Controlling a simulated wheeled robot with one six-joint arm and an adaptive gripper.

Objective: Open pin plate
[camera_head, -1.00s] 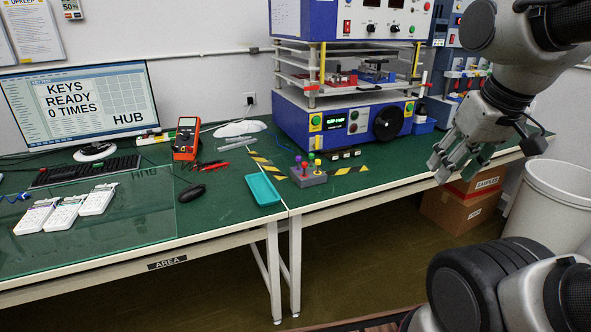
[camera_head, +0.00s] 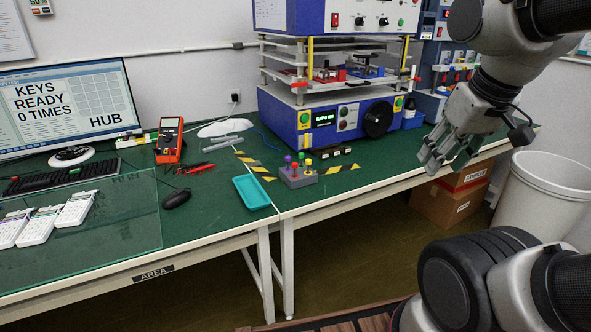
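The blue-and-white test machine (camera_head: 340,128) stands at the back of the green bench. Above its base are stacked clear and grey plates (camera_head: 285,77) between yellow and grey posts, with red and blue fixtures (camera_head: 335,74) among them. I cannot tell which plate carries the pins. My gripper (camera_head: 447,160) hangs right of and in front of the machine, near the bench's right front edge. Its fingers are apart with nothing between them, and it touches nothing.
A grey box with coloured joysticks (camera_head: 298,177) and a teal tray (camera_head: 251,193) lie in front of the machine. A monitor (camera_head: 70,105), red multimeter (camera_head: 169,140) and white keypads (camera_head: 40,225) are left. Cardboard boxes (camera_head: 450,197) and a white bin (camera_head: 545,200) stand right.

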